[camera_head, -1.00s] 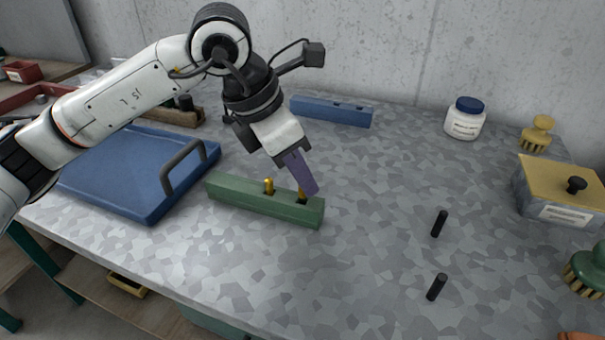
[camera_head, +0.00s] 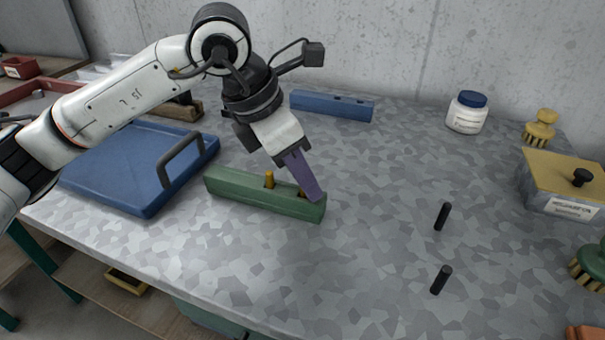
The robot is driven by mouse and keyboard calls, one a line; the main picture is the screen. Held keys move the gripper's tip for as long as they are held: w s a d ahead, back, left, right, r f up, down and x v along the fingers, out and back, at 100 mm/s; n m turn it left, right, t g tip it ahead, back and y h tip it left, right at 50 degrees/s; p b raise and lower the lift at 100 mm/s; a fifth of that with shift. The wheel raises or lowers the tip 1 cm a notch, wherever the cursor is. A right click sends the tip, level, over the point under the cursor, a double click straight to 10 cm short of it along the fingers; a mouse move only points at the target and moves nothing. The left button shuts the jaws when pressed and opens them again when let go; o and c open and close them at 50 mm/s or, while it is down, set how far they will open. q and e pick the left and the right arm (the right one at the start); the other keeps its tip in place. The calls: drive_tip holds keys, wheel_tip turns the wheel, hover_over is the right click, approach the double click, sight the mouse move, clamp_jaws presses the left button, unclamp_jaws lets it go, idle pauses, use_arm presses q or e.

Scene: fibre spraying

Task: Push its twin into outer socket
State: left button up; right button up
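A green block (camera_head: 240,193) lies on the table below my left gripper. One brass pin (camera_head: 269,179) stands upright out of its top near the middle. A second brass pin (camera_head: 302,192) shows as a small bit of yellow at the block's right-hand socket, mostly hidden by my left gripper (camera_head: 313,197). The gripper's purple fingers slant down and overlap the right end of the block. They show as one slab, so I cannot tell whether they are open or shut, or whether they touch the pin. My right gripper is out of view.
A blue block (camera_head: 331,106) with dark sockets lies behind. A blue tray (camera_head: 115,180) with a handle is at left. The table's middle is clear.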

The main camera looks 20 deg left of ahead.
use_arm(q)
drive_tip(key=shift+s+f, duration=0.1)
drive_tip(key=shift+f, duration=0.1)
drive_tip(key=shift+v, duration=0.9)
drive_tip(key=v, duration=0.9)
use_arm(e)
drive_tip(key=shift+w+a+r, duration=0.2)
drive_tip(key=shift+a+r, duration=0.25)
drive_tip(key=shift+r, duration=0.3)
